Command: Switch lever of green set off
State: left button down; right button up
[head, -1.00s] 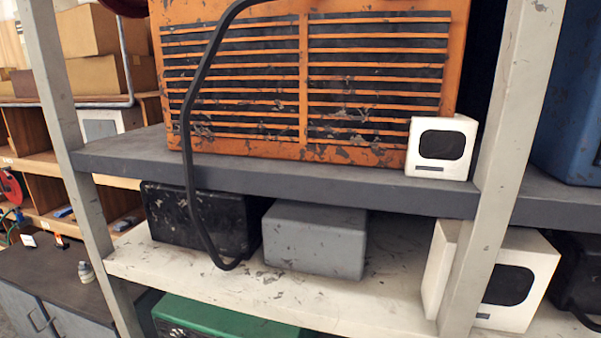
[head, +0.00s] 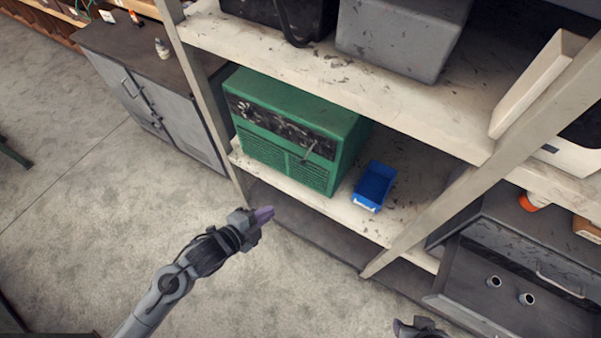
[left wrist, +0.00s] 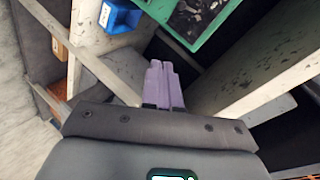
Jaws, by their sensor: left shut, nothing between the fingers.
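The green set (head: 293,126) is a worn green box on the lower shelf in the head view. Its lever (head: 309,150) is a small grey bar sticking out of the dark scuffed panel on its front. My left gripper (head: 263,215) is shut and empty, in front of the shelf, below and left of the set and apart from it. In the left wrist view its purple fingers (left wrist: 163,84) are together, and part of the green set (left wrist: 190,22) shows at the top. My right gripper (head: 405,327) shows only partly at the bottom edge of the head view.
A blue bin (head: 374,186) stands right of the green set on the same shelf. A slanted shelf post (head: 440,215) rises right of it. A grey cabinet (head: 148,100) stands at the left. The floor in front (head: 90,215) is clear.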

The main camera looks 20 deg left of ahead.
pick_arm(q)
jog(key=w+a+f+m+h+b, duration=0.1)
jog(key=w+a+f+m+b, duration=0.1)
jog(key=w+f+m+b, duration=0.25)
jog(key=t+b, duration=0.1)
jog(key=b, duration=0.1)
send_near(301, 164)
jog(key=p+x, duration=0.1)
jog(key=x, duration=0.3)
jog(key=shift+w+f+p, duration=0.15)
jog(key=shift+w+p, duration=0.25)
jog(key=shift+x, duration=1.1)
pick_arm(e)
notch_tip(301, 164, down, 7)
jog(key=shift+s+d, duration=0.2)
